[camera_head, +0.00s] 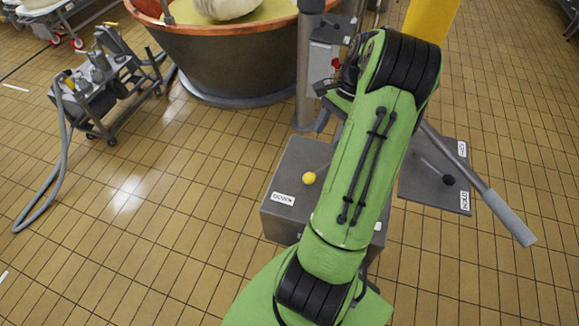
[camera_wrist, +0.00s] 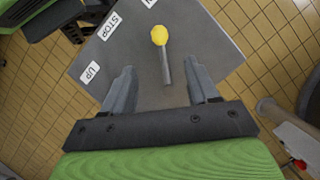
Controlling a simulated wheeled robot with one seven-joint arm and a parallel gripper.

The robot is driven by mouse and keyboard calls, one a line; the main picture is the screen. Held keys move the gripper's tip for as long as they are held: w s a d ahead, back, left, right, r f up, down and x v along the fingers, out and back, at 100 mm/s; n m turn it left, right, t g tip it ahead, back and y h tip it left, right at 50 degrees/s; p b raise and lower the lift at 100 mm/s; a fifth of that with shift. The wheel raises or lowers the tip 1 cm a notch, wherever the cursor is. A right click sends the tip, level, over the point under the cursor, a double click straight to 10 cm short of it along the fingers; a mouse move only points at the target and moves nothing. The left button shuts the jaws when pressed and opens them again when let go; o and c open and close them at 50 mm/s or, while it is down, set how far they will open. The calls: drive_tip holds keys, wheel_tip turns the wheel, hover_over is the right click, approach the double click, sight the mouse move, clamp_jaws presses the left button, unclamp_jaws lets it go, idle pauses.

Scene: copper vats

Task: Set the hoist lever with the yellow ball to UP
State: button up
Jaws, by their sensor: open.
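The hoist lever has a yellow ball (camera_head: 309,178) and a grey rod on a grey box (camera_head: 288,170). In the wrist view the yellow ball (camera_wrist: 159,35) is at top centre, with its rod (camera_wrist: 166,70) running down toward my gripper (camera_wrist: 163,82). The lever leans toward a partly cut-off label (camera_wrist: 149,3), beyond the STOP label (camera_wrist: 112,26). The UP label (camera_wrist: 91,72) is at the left edge of the box. My gripper is open and empty, the rod showing between its fingers; contact cannot be told.
A second grey panel (camera_head: 410,185) with a black-ball lever (camera_head: 448,180) stands to the right. A grey-handled bar (camera_head: 508,217) sticks out there. A copper vat (camera_head: 225,55) and a post (camera_head: 308,80) are behind. A wheeled cart (camera_head: 100,85) stands left; tiled floor between is clear.

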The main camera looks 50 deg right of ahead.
sight(310, 174)
drive_tip(key=b+x, duration=0.1)
drive_tip(key=x, duration=1.4)
drive_tip(key=shift+s+d+f, duration=0.1)
drive_tip(key=shift+f, duration=0.05)
drive_tip(key=shift+c, duration=0.4)
clamp_jaws()
